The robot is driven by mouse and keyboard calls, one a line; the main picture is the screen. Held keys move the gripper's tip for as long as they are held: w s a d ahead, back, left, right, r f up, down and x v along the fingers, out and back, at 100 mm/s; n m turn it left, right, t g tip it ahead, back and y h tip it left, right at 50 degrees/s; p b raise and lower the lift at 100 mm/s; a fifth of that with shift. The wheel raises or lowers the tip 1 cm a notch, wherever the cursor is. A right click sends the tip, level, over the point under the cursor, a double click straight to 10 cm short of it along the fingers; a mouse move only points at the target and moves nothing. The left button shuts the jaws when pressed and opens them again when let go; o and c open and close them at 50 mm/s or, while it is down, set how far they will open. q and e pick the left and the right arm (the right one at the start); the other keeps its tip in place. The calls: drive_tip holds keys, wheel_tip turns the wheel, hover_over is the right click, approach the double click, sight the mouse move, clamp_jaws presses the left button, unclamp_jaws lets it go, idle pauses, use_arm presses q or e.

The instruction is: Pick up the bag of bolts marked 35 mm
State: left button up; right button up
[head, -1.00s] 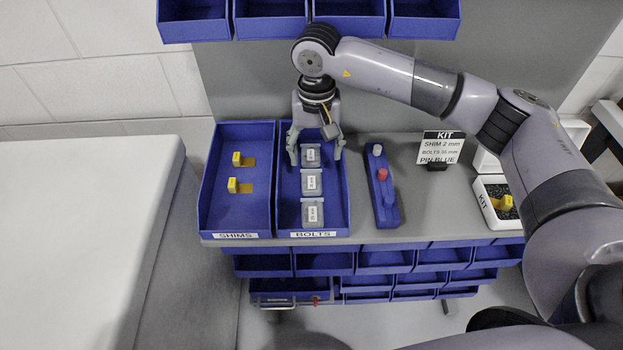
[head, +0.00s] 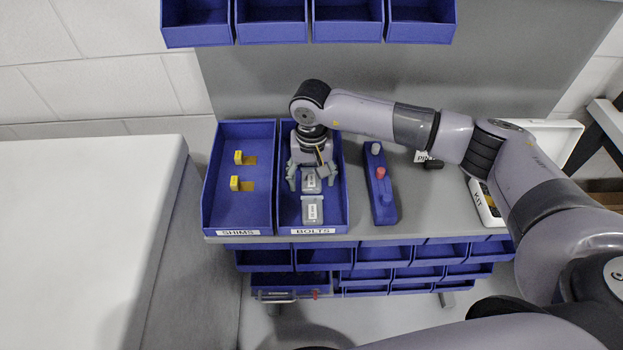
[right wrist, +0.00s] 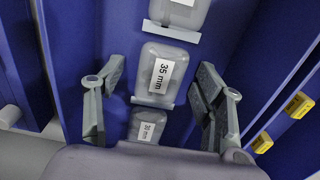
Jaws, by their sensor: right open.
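The bag marked 35 mm (right wrist: 157,90) is a small clear grey pack with a white label. In the right wrist view it lies between my spread fingers. In the head view this bag (head: 312,184) is the middle one in the blue BOLTS bin (head: 340,215). My right gripper (head: 311,180) is open and empty, low over the bin with a finger on each side of the bag. I cannot tell whether they touch it. A bag with a smaller label (right wrist: 148,127) lies behind, hidden by my gripper in the head view. Another bag (head: 313,209) lies in front.
The blue SHIMS bin (head: 237,215) with two yellow shims stands to the left. A blue pin holder (head: 383,198) with a red and a pale pin stands to the right. My arm covers most of the kit card (head: 421,156) and part of the white KIT box (head: 487,205).

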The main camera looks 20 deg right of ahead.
drive_tip(key=c, duration=1.3)
drive_tip(key=shift+o, duration=0.2)
